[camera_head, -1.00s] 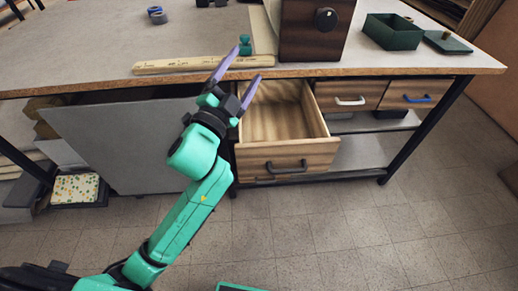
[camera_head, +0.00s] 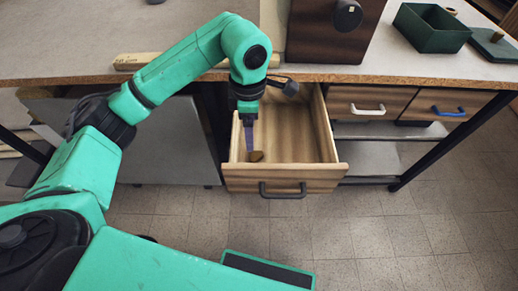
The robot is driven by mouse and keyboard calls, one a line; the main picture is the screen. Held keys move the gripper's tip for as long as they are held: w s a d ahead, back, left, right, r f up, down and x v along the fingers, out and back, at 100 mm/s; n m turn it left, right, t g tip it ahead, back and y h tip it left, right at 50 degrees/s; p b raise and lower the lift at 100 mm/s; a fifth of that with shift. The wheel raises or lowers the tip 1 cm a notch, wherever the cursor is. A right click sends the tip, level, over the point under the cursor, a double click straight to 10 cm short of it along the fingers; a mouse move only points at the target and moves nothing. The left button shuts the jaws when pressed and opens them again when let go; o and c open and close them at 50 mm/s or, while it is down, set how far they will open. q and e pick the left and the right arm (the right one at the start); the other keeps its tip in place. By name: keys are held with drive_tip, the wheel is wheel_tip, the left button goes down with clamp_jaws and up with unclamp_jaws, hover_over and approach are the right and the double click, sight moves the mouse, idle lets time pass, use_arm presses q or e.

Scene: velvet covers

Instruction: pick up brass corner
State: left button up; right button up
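A small brass-brown piece (camera_head: 256,156), likely the brass corner, lies inside the open wooden drawer (camera_head: 300,172), near its front left corner. My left gripper (camera_head: 249,150) points down into the drawer, with its purple fingertip right beside the piece's left side. The fingers overlap from this angle, so I cannot tell their opening or whether they touch the piece. My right gripper is not in view.
The drawer's walls stand close around the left gripper. The worktop (camera_head: 420,65) overhangs behind it, bearing a dark wooden box (camera_head: 320,35), a green open box (camera_head: 432,28) and a wooden strip (camera_head: 135,60). Two shut drawers (camera_head: 368,102) are at the right.

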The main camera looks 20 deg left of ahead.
use_arm(q)
hover_over(253, 156)
drive_tip(key=f, duration=0.4)
drive_tip(key=shift+s+a+f, duration=0.15)
drive_tip(key=shift+s+f, duration=0.05)
drive_tip(key=shift+s, duration=0.15)
drive_tip(key=f, duration=0.6)
drive_tip(key=shift+w+f+p, duration=0.35)
drive_tip(key=shift+f+p, duration=0.05)
clamp_jaws()
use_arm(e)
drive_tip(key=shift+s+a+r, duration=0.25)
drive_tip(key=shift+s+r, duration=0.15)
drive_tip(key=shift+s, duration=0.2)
